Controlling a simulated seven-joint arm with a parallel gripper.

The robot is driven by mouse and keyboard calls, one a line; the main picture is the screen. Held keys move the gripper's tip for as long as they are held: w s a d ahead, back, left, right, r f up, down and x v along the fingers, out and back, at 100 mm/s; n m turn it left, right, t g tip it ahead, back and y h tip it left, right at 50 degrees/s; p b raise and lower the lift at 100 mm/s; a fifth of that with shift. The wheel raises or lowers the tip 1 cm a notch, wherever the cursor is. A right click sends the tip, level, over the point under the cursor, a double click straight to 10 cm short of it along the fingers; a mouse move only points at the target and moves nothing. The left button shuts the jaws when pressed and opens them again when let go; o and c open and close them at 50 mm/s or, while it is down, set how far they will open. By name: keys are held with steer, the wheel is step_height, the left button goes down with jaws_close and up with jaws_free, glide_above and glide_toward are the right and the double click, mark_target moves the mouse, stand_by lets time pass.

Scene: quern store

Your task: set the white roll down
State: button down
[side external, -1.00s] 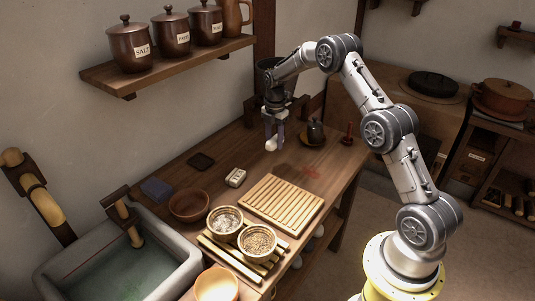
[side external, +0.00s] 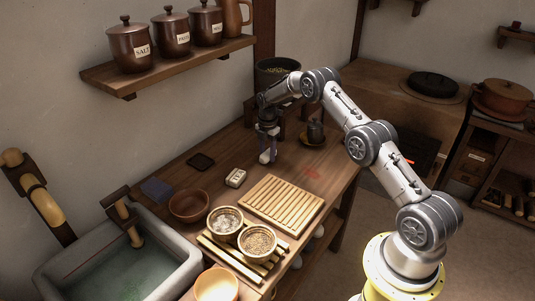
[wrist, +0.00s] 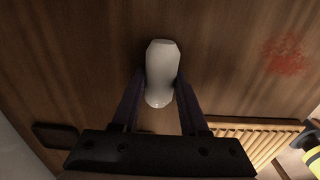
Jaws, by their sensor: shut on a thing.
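The white roll (wrist: 161,72) is between the two fingers of my gripper (wrist: 161,90) in the wrist view, with a finger against each side. In the side view my gripper (side external: 268,152) is low over the back part of the wooden table (side external: 222,150), and the white roll (side external: 265,157) shows at its fingertips. My gripper is shut on the roll. I cannot tell whether the roll's underside touches the table.
A slatted wooden rack (side external: 281,201) lies in front, with a small pale block (side external: 235,178) and a dark flat square (side external: 201,162) to its left. A dark pot (side external: 316,131) stands right of my gripper. A red stain (side external: 311,172) marks otherwise clear tabletop.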

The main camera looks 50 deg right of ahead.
steer(key=shift+c, duration=2.1)
jaws_free()
steer(key=shift+f, duration=0.1)
